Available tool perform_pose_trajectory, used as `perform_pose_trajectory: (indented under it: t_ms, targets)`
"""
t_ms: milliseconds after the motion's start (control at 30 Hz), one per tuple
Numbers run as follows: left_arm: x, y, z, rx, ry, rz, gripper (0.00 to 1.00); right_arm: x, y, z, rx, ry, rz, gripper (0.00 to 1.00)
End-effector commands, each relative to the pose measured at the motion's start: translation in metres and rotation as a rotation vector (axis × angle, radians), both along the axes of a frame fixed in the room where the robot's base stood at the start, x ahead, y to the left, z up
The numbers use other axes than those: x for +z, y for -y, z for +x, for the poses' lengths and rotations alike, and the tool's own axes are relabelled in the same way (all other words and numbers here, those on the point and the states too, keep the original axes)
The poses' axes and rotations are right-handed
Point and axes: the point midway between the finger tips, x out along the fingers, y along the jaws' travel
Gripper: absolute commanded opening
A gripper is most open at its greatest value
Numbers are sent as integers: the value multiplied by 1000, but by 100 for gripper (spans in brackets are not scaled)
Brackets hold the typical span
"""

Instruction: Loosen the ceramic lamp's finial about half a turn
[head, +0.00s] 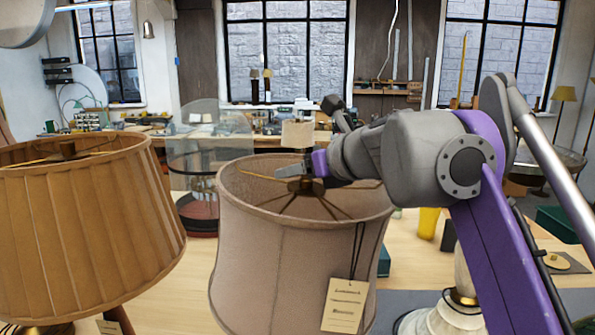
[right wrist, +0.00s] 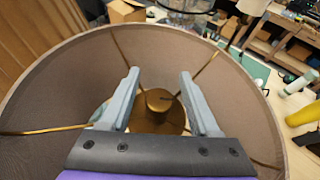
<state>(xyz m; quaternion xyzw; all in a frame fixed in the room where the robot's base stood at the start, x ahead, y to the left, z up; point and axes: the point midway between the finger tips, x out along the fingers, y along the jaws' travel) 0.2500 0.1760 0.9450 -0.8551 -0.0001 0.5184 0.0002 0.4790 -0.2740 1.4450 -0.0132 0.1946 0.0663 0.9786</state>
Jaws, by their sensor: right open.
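A lamp with a beige fabric drum shade (head: 270,250) stands in the middle of the head view, a paper tag (head: 346,305) hanging on its front. Its base is hidden, so I cannot tell whether it is ceramic. In the right wrist view, a round brass finial (right wrist: 158,99) sits at the middle of the shade's wire spider, above a wider brass disc. My right gripper (head: 292,173) reaches over the shade's rim from the right. Its two fingers (right wrist: 159,74) are open, one on each side of the finial, with visible gaps. My left gripper is not in view.
A pleated tan lampshade (head: 85,230) stands close on the left. A pale lamp base with a brass collar (head: 445,318) is at the lower right, partly behind my right arm. A yellow cylinder (head: 428,223) and a clear glass cover (head: 208,150) stand behind.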

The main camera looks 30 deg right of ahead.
Motion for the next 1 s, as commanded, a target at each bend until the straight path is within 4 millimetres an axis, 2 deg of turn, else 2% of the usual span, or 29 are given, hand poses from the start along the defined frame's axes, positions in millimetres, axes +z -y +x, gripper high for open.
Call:
perform_pose_trajectory:
  t_ms: [333, 667, 700, 1000]
  targets:
    - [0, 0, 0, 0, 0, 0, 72, -1, 0, 4, -1, 0, 1, 62]
    - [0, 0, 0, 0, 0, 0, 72, -1, 0, 4, 0, 0, 0, 3]
    - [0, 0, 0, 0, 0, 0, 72, -1, 0, 4, 0, 0, 0, 0]
    - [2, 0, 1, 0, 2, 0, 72, -1, -1, 4, 13, 0, 0, 0]
